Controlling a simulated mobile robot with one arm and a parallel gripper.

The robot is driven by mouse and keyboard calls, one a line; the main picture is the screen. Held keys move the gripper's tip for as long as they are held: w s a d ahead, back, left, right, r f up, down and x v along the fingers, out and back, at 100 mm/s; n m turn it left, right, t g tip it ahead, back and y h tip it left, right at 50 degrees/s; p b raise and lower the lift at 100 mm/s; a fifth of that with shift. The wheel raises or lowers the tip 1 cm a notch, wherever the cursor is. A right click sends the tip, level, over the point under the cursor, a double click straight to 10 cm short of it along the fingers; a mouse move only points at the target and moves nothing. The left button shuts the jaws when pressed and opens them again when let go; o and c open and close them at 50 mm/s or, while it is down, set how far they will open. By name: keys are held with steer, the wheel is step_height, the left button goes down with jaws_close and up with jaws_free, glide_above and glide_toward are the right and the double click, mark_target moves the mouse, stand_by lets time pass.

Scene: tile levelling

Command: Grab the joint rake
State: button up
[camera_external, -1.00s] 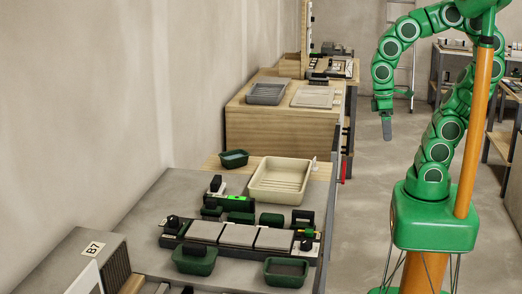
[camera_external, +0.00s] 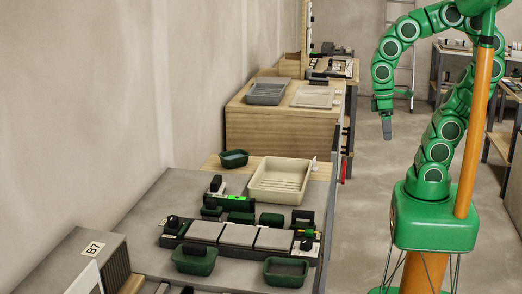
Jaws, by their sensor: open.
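My gripper (camera_external: 387,128) hangs pointing down at the end of the green arm, right of the workbench and above open floor. It holds nothing that I can see, and its fingers are too small to make out clearly. It is well apart from everything on the bench. I cannot pick out the joint rake for certain; several small dark tools and blocks lie around the row of grey tiles (camera_external: 240,235) on the near bench (camera_external: 150,215).
A cream tray (camera_external: 281,181) stands at the bench's back right. Dark green tubs (camera_external: 286,271) (camera_external: 195,259) sit at the front, and another (camera_external: 234,158) at the back. A wooden bench (camera_external: 285,125) stands behind. The floor (camera_external: 365,215) between bench and my base is clear.

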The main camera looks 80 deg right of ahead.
steer(key=c, duration=0.5)
steer(key=shift+c, duration=0.2)
steer(key=shift+w+r, duration=0.1)
steer(key=m+y, duration=1.1)
steer(key=m, duration=0.2)
glide_above(217, 177)
steer(key=s+d, duration=0.2)
steer(key=s, duration=0.8)
step_height(217, 177, down, 6)
steer(key=w+d+f+m, duration=0.1)
steer(key=w+f, duration=0.1)
steer(key=w, duration=0.1)
steer(key=w+d+f+m+y, duration=0.1)
steer(key=w+f, duration=0.2)
steer(key=w+d+f+m+t+y, duration=0.1)
steer(key=w+d+f+m, duration=0.1)
steer(key=w+f, duration=0.1)
steer(key=shift+w, duration=0.45)
steer(key=shift+w+r+x, duration=0.1)
steer(key=shift+r+x, duration=0.1)
steer(key=shift+x, duration=1.7)
steer(key=shift+w+r+x, duration=0.1)
steer(key=shift+r+x, duration=0.05)
steer(key=shift+x, duration=1.8)
